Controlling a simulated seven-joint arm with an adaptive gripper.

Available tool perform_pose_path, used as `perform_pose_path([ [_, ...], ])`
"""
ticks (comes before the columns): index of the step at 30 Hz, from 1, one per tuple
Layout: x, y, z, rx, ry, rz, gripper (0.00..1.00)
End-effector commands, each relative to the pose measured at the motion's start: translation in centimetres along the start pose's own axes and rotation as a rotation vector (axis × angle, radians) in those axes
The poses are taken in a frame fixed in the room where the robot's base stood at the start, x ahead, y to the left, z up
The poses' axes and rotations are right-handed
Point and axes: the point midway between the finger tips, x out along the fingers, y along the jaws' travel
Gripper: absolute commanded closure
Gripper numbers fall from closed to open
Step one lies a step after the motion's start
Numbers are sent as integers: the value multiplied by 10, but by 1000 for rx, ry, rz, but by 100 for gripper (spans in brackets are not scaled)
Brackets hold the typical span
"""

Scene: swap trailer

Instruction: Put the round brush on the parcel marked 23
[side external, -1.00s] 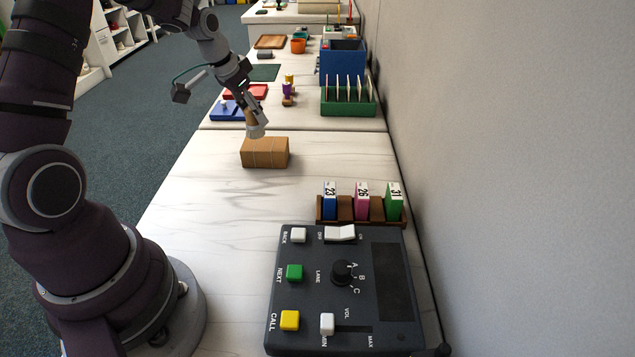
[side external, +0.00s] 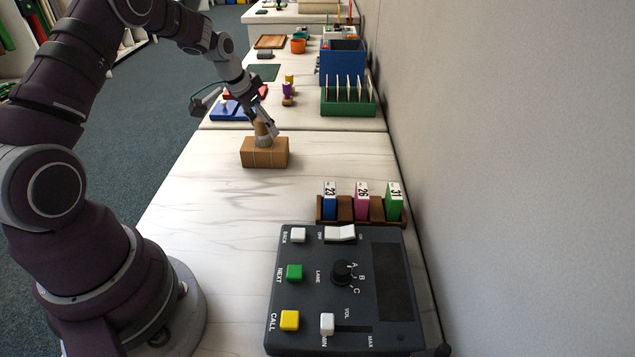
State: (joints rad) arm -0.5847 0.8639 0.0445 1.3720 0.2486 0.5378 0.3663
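The round brush (side external: 263,140) has a brown handle and a pale grey-white head. It is nearly upright, head down, at the top of a brown cardboard parcel (side external: 264,158), and appears to touch it. My gripper (side external: 267,131) is around the brush handle from above, with its fingers beside it. It looks shut on the handle, though the fingers are small here. No number can be read on the parcel's visible faces.
A rack (side external: 345,215) holds blue, pink and green cards marked 23, 26 and 31. A dark control panel (side external: 318,270) lies in front. Behind stand a green rack (side external: 348,106) and a blue bin (side external: 342,68). The white table left of the card rack is clear.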

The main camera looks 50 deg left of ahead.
Motion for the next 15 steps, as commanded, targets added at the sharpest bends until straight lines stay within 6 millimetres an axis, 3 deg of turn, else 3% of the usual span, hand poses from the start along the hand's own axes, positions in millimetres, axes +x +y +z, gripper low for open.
perform_pose_path([
  [10,-2,0,-1,0,1,0,40],
  [15,-28,-1,-2,1,5,-3,40],
])
